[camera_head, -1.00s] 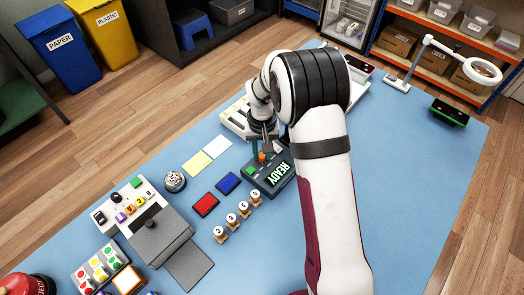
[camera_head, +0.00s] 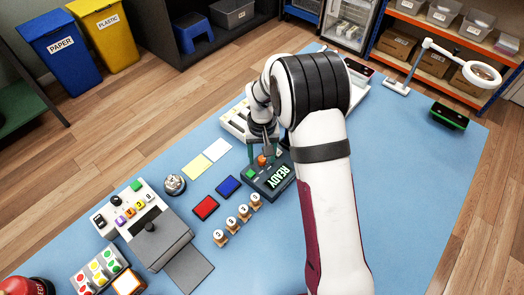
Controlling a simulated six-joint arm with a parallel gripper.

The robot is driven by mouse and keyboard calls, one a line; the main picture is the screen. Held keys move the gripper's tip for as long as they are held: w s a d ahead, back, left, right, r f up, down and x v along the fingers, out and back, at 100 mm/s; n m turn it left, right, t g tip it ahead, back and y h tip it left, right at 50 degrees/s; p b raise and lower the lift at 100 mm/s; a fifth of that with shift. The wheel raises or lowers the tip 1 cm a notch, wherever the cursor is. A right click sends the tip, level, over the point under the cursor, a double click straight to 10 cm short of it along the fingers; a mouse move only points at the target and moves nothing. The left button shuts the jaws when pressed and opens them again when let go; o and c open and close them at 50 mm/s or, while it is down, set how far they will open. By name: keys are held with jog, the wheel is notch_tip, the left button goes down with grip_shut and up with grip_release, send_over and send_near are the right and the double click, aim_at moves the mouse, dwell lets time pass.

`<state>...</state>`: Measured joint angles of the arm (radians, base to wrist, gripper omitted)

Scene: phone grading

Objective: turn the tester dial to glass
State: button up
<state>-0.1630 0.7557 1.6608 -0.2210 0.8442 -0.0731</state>
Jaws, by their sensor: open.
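The tester (camera_head: 268,183) is a dark green-grey box with a lit READY display (camera_head: 283,175) and a green patch at its left end. A small orange knob (camera_head: 262,161), which looks like its dial, stands at the tester's far side. My gripper (camera_head: 263,153) points down over this end with its fingers apart around or just above the knob. I cannot tell whether the fingers touch it. The dial's labels and pointer are too small to read, and my wrist hides part of the tester's far side.
A button panel (camera_head: 128,208) and a grey box (camera_head: 160,238) stand further left. A lamp (camera_head: 440,60) stands at the right back.

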aim_at(262, 158)
notch_tip(262, 158, up, 16)
jog(key=shift+f, duration=0.1)
dwell(0.4)
jog(key=s+d+r+m, duration=0.1)
jog(key=s+d+r, duration=0.1)
jog(key=s, duration=0.4)
jog(key=s+d+r+m, duration=0.1)
jog(key=s+r, duration=0.2)
jog(key=s, duration=0.4)
jog(key=s+f+m+y, duration=0.1)
jog(key=s+f+m, duration=0.2)
jog(key=s, duration=1.4)
jog(key=shift+d+f+m+y, duration=0.15)
jog(key=shift+d+m+y, duration=0.2)
jog(key=shift+m+y, duration=0.05)
